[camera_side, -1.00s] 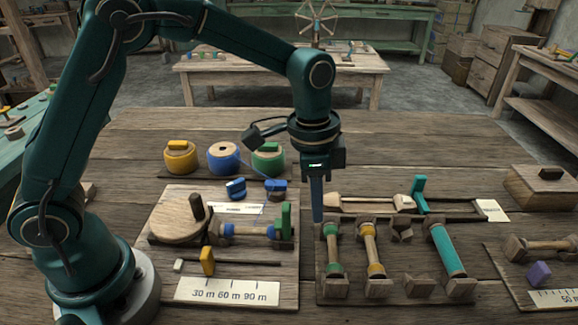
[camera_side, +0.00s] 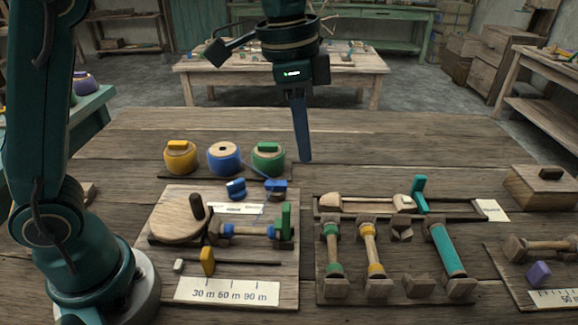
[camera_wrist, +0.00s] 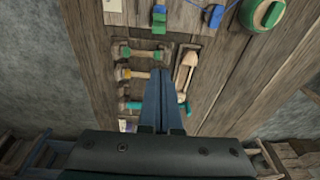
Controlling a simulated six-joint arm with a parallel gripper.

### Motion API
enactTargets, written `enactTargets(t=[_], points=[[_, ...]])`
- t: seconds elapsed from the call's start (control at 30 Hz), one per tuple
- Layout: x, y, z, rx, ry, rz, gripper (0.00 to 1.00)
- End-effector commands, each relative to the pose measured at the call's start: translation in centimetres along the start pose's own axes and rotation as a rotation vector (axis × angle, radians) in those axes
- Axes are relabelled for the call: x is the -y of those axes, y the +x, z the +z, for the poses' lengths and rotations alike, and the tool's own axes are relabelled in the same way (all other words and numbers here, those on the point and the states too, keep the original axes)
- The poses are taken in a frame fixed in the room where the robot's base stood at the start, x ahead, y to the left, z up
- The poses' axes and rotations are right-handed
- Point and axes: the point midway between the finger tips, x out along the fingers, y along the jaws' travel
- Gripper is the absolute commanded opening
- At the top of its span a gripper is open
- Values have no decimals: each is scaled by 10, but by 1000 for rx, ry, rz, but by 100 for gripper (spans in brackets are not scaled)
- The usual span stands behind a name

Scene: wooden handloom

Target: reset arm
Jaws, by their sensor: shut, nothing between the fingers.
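My gripper (camera_side: 304,158) hangs above the middle of the wooden table (camera_side: 420,135) in the side view, fingers pointing down. It is shut and empty, and it is clear of everything on the table. In the wrist view my gripper (camera_wrist: 162,130) shows its two blue fingers together, over the table with the bobbin rack below.
Yellow (camera_side: 181,158), blue (camera_side: 224,159) and green (camera_side: 268,160) thread spools stand at the back left. A winder board (camera_side: 165,275) is at front left. A bobbin rack (camera_side: 395,290) and a shuttle tray (camera_side: 465,209) are at right. A lidded box (camera_side: 540,190) stands far right.

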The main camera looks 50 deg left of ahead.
Motion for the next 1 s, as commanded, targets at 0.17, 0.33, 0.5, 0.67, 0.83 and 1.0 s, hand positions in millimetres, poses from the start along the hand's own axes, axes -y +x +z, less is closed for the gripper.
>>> enactTargets(t=[0.17,0.33,0.5,0.67,0.83,1.0], points=[[-4,-34,32,-74,-75,-65,0],[-14,-46,67,-143,-205,-125,0],[-27,-41,103,-215,-366,-180,0],[-40,-21,133,-277,-527,-215,0],[-48,4,150,-303,-656,-216,0],[-47,11,150,-320,-734,-211,0]])
